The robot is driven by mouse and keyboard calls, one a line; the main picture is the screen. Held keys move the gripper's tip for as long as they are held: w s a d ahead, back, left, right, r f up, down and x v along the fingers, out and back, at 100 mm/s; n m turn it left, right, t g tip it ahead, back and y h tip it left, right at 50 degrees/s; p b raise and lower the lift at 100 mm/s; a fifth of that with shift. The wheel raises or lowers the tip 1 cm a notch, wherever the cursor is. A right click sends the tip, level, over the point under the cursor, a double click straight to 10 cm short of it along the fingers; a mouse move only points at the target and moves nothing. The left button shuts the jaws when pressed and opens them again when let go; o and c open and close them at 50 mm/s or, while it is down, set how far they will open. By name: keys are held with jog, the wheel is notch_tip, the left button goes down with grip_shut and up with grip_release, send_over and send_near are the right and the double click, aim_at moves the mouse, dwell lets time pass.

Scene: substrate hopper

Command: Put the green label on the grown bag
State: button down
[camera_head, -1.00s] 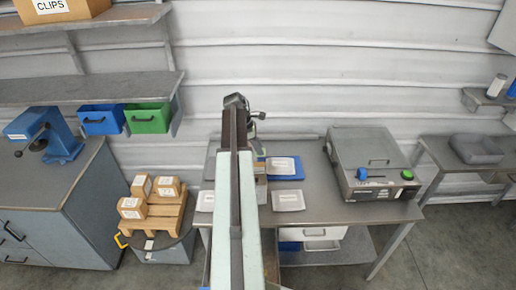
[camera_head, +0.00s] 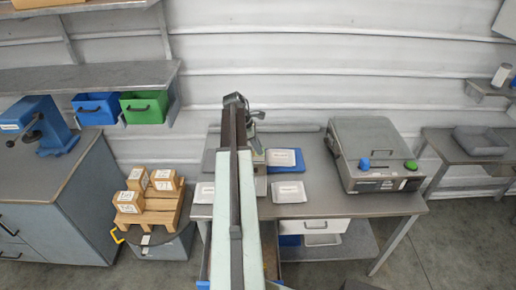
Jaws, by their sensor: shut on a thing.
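My arm reaches forward over the workbench, and my gripper (camera_head: 254,118) is at its far end, above the back of the bench. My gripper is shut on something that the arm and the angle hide. Pale bags with white labels lie on the bench: one bag (camera_head: 283,157) on a blue tray (camera_head: 301,167) right of my arm, one bag (camera_head: 289,191) in front of it, and one bag (camera_head: 204,190) left of my arm. I cannot tell which one is the grown bag. I cannot make out a green label.
A grey lidded box (camera_head: 372,146) with a blue knob (camera_head: 364,163) and a green knob (camera_head: 410,164) stands on the bench's right. Cardboard boxes (camera_head: 162,179) sit on a pallet (camera_head: 168,210) at left. Blue (camera_head: 97,107) and green (camera_head: 146,106) bins hang under a shelf.

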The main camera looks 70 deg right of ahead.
jog(key=c, duration=0.6)
grip_release()
jog(key=shift+c, duration=0.2)
notch_tip(320, 180, up, 7)
jog(key=p, duration=0.7)
jog(key=shift+w+r, duration=0.1)
jog(key=shift+r, duration=0.05)
dwell(0.4)
